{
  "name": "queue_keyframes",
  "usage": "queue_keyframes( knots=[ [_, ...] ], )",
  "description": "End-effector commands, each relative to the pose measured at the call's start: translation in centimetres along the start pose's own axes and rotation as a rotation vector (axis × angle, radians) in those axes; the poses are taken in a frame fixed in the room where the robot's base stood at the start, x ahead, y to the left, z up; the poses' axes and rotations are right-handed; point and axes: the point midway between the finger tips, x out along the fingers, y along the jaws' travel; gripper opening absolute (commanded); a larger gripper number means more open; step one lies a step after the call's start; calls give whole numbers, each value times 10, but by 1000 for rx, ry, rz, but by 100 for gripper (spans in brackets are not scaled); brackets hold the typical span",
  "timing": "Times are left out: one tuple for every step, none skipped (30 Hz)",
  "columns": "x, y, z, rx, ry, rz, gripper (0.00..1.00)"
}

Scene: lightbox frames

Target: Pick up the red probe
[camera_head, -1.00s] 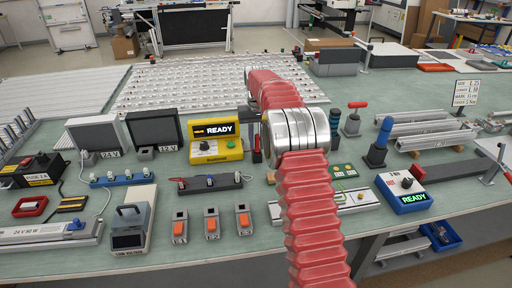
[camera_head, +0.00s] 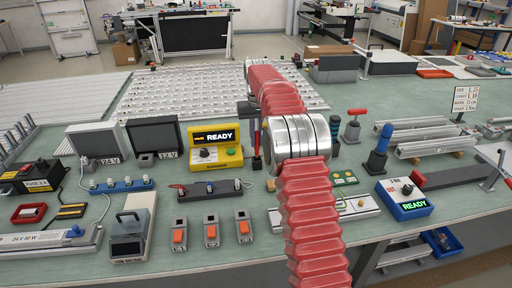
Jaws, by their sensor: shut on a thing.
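The slim red probe (camera_head: 257,141) is upright beside the right side of the yellow tester (camera_head: 215,155), which shows READY. Its lower part looks dark. My gripper (camera_head: 252,111) is small in the picture and mostly hidden behind my own red-sleeved arm. It is shut on the upper end of the probe. The fingertips are too small to make out, and I cannot tell whether the probe's lower end touches the bench.
A dark terminal strip (camera_head: 213,190) and several orange-switched grey boxes lie in front of the tester. A blue tester (camera_head: 404,198) and a blue-topped post (camera_head: 379,148) stand to the right. Bare green bench shows between things.

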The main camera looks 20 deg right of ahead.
Motion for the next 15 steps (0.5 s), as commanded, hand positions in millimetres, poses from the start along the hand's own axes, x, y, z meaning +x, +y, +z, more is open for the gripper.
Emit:
queue_keyframes(
  knots=[
    [-10,0,0,0,3,0,0],
    [-16,0,-1,0,4,0,0],
    [-23,0,-1,0,3,0,0],
    [-28,0,-1,0,4,0,0],
    [-33,0,0,0,2,0,0],
    [-38,0,-1,0,3,0,0],
    [-41,0,-1,0,2,0,0],
    [-44,0,0,0,1,0,0],
    [-48,0,-1,0,2,0,0],
    [-50,0,0,0,2,0,0],
    [-52,0,0,0,1,0,0],
    [-54,0,0,0,1,0,0],
    [-55,0,0,0,1,0,0],
    [-56,0,0,0,1,0,0],
    [-56,0,0,0,1,0,0]
  ],
)
